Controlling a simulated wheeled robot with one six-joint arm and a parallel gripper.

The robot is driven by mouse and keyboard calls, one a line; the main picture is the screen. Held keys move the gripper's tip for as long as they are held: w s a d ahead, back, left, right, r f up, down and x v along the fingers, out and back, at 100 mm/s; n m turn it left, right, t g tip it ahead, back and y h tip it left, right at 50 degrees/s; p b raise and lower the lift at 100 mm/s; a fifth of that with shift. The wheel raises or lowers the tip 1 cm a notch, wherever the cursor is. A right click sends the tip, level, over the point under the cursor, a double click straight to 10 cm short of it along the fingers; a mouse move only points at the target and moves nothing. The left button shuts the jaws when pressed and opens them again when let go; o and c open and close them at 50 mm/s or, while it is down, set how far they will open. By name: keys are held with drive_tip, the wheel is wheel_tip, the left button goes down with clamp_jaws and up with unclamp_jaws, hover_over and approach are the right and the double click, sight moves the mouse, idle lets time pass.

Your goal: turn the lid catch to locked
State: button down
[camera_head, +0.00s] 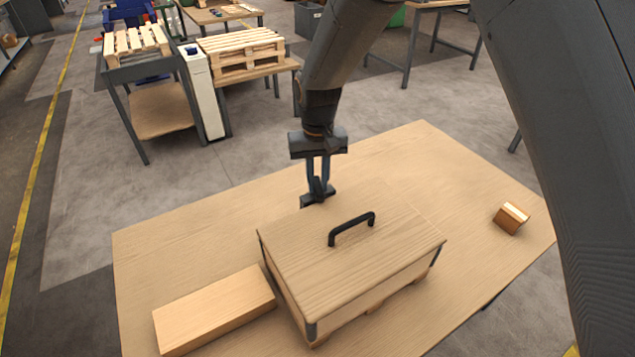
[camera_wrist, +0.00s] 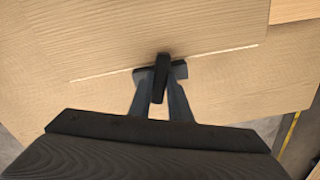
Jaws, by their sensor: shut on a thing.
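A wooden box (camera_head: 380,293) with a flat lid (camera_head: 295,245) stands on the table, and the lid lies closed on it. A black catch (camera_head: 318,196) sits at the box's far edge. In the wrist view the catch (camera_wrist: 161,72) is a dark bar pointing across the pale line at the lid's edge, with a dark piece beside it. My gripper (camera_head: 317,183) reaches down from above, and its two fingers are shut on the catch. In the wrist view my gripper (camera_wrist: 162,98) has one finger on each side of the bar. The fingers hide part of the catch.
A black handle (camera_head: 352,228) stands up from the lid. A wooden block (camera_head: 215,308) lies left of the box, and a small wooden piece (camera_head: 511,218) lies at the right. The table (camera_head: 180,240) is otherwise clear. Pallets (camera_head: 242,50) and benches stand behind.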

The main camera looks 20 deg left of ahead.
sight(318, 185)
drive_tip(key=shift+w+r+n+b, duration=0.1)
drive_tip(key=shift+n+b, duration=0.2)
drive_tip(key=shift+n, duration=1.6)
drive_tip(key=c, duration=1.6)
unclamp_jaws()
drive_tip(key=shift+c, duration=0.2)
wheel_tip(318, 185, up, 8)
drive_tip(key=shift+f+b, duration=0.15)
drive_tip(key=shift+b, duration=0.9)
